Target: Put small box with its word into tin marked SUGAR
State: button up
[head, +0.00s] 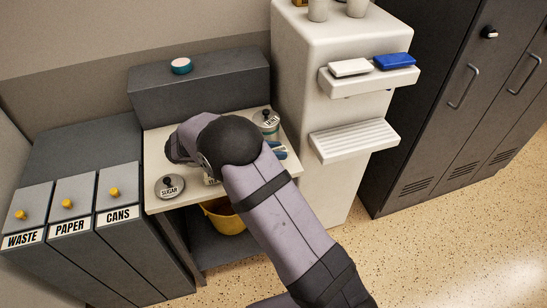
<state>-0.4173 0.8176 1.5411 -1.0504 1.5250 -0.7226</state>
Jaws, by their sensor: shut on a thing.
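A round grey lid with a black knob and the word SUGAR (170,187) is at the front left of the pale worktop (157,204). I cannot tell whether it lies flat on the worktop or sits on a tin. Another lidded tin with a black knob (266,120) stands at the back right; I cannot read its label surely. A small piece of a light thing with dark letters (211,181) shows beside my arm; most of it is hidden. My bent arm covers the middle of the worktop. My gripper and the small box are not seen.
Blue things (278,152) lie right of my arm. A grey raised block (205,85) bearing a teal-and-white round thing (181,66) backs the worktop. WASTE, PAPER and CANS bins (118,215) stand left. A yellow bucket (223,217) is below. A white unit with shelves (352,140) stands right.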

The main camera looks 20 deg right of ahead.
notch_tip(320, 180, up, 6)
dwell(0.4)
jog(key=shift+a+r+p, duration=0.1)
jog(key=shift+r+p, duration=0.1)
jog(key=shift+p, duration=0.15)
jog(key=w+a+r+n+t+p, duration=0.2)
jog(key=a+r+n+t+p, duration=0.15)
jog(key=r, duration=0.65)
jog(key=w+a+f+n+t+y, duration=0.2)
jog(key=w+a+n+t+y, duration=0.35)
jog(key=w, duration=0.25)
notch_tip(320, 180, down, 6)
jog(key=b, duration=0.5)
jog(key=shift+h+b, duration=0.4)
jog(key=shift+h, duration=0.05)
